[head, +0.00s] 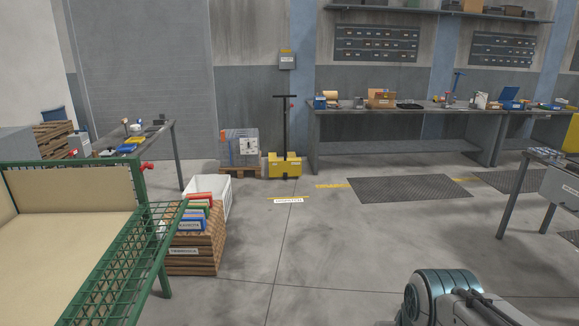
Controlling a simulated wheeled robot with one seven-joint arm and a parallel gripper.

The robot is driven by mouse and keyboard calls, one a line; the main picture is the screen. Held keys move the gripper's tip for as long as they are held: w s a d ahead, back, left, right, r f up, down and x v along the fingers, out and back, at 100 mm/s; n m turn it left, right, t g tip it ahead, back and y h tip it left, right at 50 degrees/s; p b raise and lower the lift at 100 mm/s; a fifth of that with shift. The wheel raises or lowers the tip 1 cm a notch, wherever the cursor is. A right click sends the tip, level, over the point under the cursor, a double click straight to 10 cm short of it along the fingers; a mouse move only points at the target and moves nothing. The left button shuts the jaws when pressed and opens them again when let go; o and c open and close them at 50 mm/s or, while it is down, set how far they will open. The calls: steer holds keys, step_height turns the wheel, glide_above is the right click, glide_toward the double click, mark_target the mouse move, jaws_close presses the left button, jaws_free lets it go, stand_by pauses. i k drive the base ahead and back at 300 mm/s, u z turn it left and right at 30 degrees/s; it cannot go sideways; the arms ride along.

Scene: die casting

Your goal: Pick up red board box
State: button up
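A red box-like item (199,196) shows at the left of the head view. It is the farthest and topmost of a row of coloured flat items, with a green one and a blue one in front of it. They stand at a white crate (222,197) beside and above a brown wooden stack (196,250). The green mesh hides part of the row, and I cannot tell what the red item rests on. Part of my arm shows at the bottom right, far from the red item. My gripper is not in view.
A green mesh-sided frame (115,265) with a beige panel stands at the near left. A yellow-based post (285,166) stands farther back. A long workbench (405,113) runs along the back wall, and another table (549,180) is at the right. The middle floor is clear.

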mark_target(204, 197)
steer(key=z, duration=0.1)
steer(key=i, duration=3.2)
steer(key=u, duration=0.2)
steer(key=i, duration=1.6)
steer(key=u, duration=0.75)
steer(key=i, duration=1.4)
steer(key=u, duration=1.85)
steer(key=i, duration=1.3)
steer(key=u, duration=0.6)
